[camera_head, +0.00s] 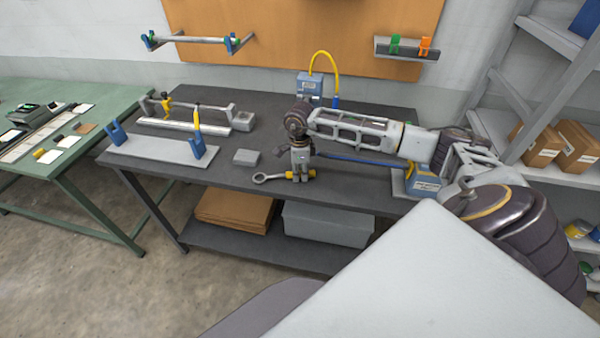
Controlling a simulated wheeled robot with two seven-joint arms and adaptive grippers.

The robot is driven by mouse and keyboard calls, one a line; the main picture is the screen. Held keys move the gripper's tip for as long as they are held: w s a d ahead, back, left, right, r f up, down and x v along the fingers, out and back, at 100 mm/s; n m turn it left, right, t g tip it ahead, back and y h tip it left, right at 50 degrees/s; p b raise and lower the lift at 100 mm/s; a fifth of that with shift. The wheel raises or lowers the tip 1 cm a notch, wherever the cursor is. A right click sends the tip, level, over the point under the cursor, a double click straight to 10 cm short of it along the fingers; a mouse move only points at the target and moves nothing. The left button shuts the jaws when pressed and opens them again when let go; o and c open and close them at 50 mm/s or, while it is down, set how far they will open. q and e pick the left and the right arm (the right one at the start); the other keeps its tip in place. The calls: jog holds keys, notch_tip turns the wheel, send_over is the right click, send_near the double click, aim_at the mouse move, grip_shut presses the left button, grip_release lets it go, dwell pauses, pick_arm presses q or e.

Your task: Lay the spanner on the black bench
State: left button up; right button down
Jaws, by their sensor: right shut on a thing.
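The spanner (270,178) is a grey tool with a ring end at its left and a yellow part beside the fingers. My right gripper (301,177) points down and is shut on it near the yellow part. The spanner lies roughly level over the front part of the black bench (225,174). I cannot tell whether it touches the top. The gripper hides its right end. My left gripper is not in view.
A small grey block (246,157) sits behind the spanner. A grey plate with blue holders (155,149) is at the bench's left. A blue box with a yellow hose (311,86) stands at the back. A blue bar (350,161) lies right of the gripper. A green table (75,178) is at far left.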

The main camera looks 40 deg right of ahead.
jog(key=shift+s+a+f, duration=0.1)
jog(key=shift+s+f, duration=0.2)
jog(key=shift+f, duration=0.2)
jog(key=c, duration=1.3)
grip_release()
jog(key=shift+o, duration=0.5)
jog(key=shift+f, duration=0.1)
jog(key=shift+w+r, duration=0.15)
jog(key=shift+r, duration=0.05)
jog(key=shift+w+r, duration=0.1)
jog(key=shift+r, duration=0.35)
notch_tip(320, 180, up, 11)
